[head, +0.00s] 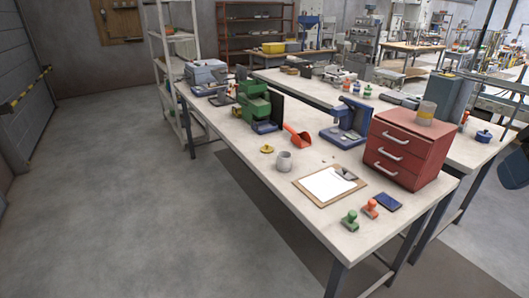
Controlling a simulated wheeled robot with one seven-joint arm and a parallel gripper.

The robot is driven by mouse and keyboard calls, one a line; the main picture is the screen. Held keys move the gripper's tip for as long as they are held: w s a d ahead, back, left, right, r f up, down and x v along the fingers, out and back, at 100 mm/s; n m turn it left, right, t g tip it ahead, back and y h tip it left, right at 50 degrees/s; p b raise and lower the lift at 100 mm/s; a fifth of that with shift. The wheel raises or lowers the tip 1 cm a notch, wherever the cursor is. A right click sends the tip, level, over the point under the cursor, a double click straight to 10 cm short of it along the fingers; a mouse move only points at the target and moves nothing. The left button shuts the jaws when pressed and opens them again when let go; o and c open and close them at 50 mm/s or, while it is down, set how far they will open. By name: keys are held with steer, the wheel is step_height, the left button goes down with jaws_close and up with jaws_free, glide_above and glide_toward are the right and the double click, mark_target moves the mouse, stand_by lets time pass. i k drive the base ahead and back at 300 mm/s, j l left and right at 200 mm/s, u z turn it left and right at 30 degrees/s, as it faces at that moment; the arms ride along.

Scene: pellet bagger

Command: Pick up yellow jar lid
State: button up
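A small round yellow lid (267,149) with a raised knob lies on the near workbench (232,150), close to its front left edge. A grey mug or cup (284,161) stands just to the right of it, apart from it. An orange-red scoop (297,137) lies behind and to the right. My gripper is not in view.
A green machine (256,103), a blue device (345,122) and a red drawer unit (398,147) stand further back on the bench. A clipboard (328,185), a green stamp (349,220) and an orange stamp (369,208) lie nearer. The floor (130,200) left of the bench is clear.

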mark_target(266, 149)
steer(key=j+z, duration=0.2)
steer(key=j, duration=0.5)
steer(key=k+j+z, duration=0.1)
steer(key=j+z, duration=0.15)
steer(key=j, duration=0.45)
steer(key=i+j+z, duration=0.1)
steer(key=j, duration=0.3)
steer(key=i+j+z, duration=0.1)
steer(key=j, duration=0.25)
steer(key=i+j+z, duration=0.15)
steer(key=j, duration=0.3)
steer(key=i+j+z, duration=0.1)
steer(key=j, duration=0.3)
steer(key=i+j+z, duration=0.1)
steer(key=j, duration=0.35)
steer(key=i+j, duration=0.15)
steer(key=j, duration=0.2)
steer(key=i+j+z, duration=0.1)
steer(key=j, duration=0.3)
steer(key=i+j, duration=0.2)
steer(key=j, duration=0.15)
steer(key=i+j+z, duration=0.1)
steer(key=j, duration=0.3)
